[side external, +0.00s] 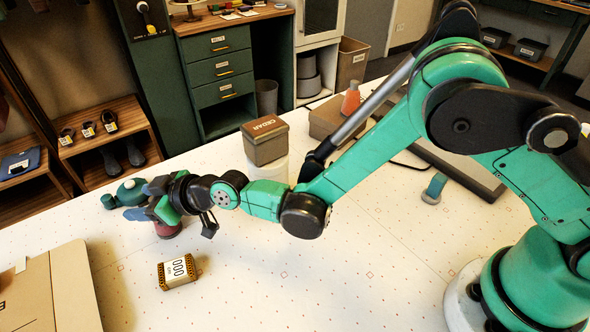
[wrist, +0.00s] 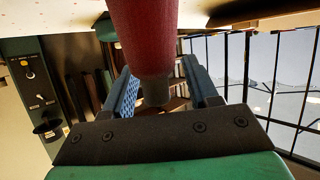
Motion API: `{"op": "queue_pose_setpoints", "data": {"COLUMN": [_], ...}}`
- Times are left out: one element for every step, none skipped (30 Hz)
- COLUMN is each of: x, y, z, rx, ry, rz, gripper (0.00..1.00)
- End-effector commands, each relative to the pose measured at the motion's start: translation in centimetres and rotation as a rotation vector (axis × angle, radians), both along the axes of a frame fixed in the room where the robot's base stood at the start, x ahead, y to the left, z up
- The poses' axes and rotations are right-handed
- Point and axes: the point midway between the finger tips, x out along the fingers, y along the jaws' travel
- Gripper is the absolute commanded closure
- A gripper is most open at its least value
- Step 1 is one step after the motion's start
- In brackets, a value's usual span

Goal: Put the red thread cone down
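The red thread cone (side external: 168,230) is dark red and shows below my gripper (side external: 150,212) at the left of the table in the side view. My gripper hides its upper part, and I cannot tell whether its base touches the table. In the wrist view, the cone (wrist: 147,35) stands between the two blue fingers of my gripper (wrist: 150,70), its narrow grey end toward the palm. The cone's wide end is cut off by the wrist view's top edge.
A teal rounded object (side external: 130,192) sits just behind my gripper. A small labelled box (side external: 178,271) lies in front, and a large cardboard box (side external: 45,295) stands at the left edge. A brown CEDAR box (side external: 267,142) stands behind my forearm. The table's front middle is clear.

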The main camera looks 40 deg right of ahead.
Motion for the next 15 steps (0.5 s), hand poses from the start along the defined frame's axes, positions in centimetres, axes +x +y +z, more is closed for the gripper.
{"op": "queue_pose_setpoints", "data": {"x": [0.0, 0.0, 0.0, 0.0, 0.0, -0.2, -0.4, -0.6, -1.1, -1.4, -1.8, -2.4, -2.9, -3.3, -4.0], "y": [0.0, 0.0, 0.0, 0.0, 0.0, -0.2, -0.4, -0.6, -1.0, -1.3, -1.7, -2.2, -2.6, -3.0, -3.6], "z": [0.0, 0.0, 0.1, 0.2, 0.3, 0.4, 0.5, 0.7, 0.9, 1.1, 1.3, 1.6, 1.9, 2.2, 2.5], "rx": [0.000, 0.000, 0.000, 0.000, 0.000, 0.000, 0.000, 0.000, 0.000, -0.001, -0.001, 0.000, 0.000, 0.000, 0.000], "ry": [0.000, 0.000, 0.000, 0.000, 0.000, 0.000, 0.000, 0.000, 0.000, -0.001, -0.001, 0.000, 0.000, 0.001, 0.001], "rz": [0.000, 0.000, 0.000, 0.000, 0.000, 0.000, 0.000, 0.000, -0.001, -0.001, -0.001, -0.001, -0.001, -0.001, -0.001], "gripper": [0.47, 0.47, 0.47, 0.47, 0.47, 0.47, 0.47, 0.47, 0.47, 0.47, 0.47, 0.47, 0.47, 0.47, 0.47]}}
